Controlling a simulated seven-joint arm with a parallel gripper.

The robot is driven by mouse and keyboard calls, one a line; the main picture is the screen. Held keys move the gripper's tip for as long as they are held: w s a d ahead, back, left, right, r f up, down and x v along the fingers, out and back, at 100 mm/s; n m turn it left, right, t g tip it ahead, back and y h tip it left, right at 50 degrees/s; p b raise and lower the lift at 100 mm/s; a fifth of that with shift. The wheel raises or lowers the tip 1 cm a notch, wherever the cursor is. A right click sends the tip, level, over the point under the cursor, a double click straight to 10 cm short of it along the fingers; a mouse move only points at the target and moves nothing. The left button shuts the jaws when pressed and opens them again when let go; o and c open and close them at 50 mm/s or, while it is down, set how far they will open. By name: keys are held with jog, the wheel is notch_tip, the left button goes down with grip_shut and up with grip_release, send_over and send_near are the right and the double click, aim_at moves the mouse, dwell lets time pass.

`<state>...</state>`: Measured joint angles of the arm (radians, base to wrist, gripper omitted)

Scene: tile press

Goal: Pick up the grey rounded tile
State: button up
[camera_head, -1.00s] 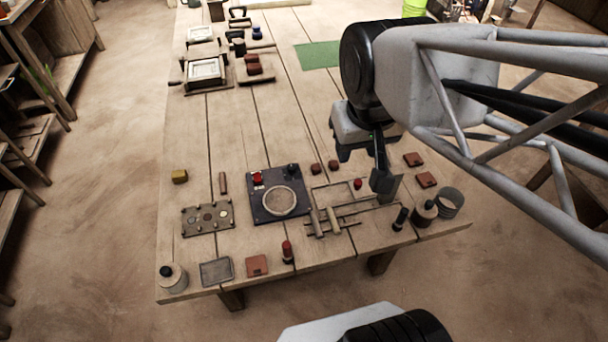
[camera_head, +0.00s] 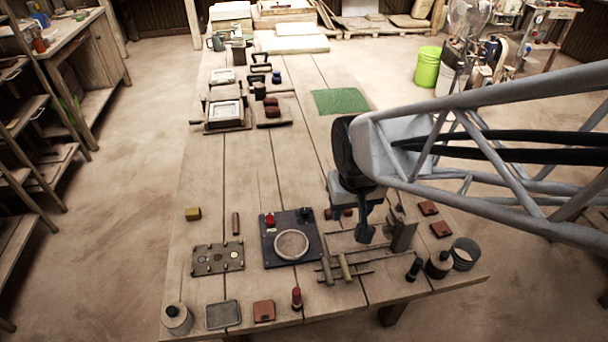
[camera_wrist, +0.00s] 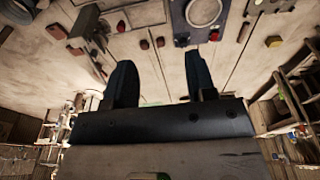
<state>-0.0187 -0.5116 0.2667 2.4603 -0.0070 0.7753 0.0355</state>
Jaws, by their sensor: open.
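A flat grey piece with rounded corners (camera_head: 222,314) lies near the front edge of the table, between a dark-knobbed pot and a reddish square tile. It looks like the grey rounded tile, but it is too small to be sure. My gripper (camera_head: 352,222) is above the right part of the table, well behind and to the right of that piece. In the wrist view my gripper (camera_wrist: 158,62) shows two dark fingers apart with nothing between them. I cannot make out the grey piece in the wrist view.
A dark press plate with a round disc (camera_head: 291,245) lies left of my gripper. A wooden frame with rods (camera_head: 345,268) and an upright brown block (camera_head: 402,236) are close by. Reddish tiles (camera_head: 441,229) lie to the right. The table's middle is clear.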

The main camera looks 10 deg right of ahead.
notch_tip(320, 180, down, 10)
jog(key=w+a+g, duration=0.1)
jog(key=w, duration=0.2)
send_over(328, 269)
jog(key=shift+g, duration=0.4)
notch_tip(328, 269, down, 10)
jog(key=shift+a+f, duration=0.1)
jog(key=shift+f, duration=0.55)
jog(key=shift+f, duration=1.25)
jog(key=shift+f, duration=2.6)
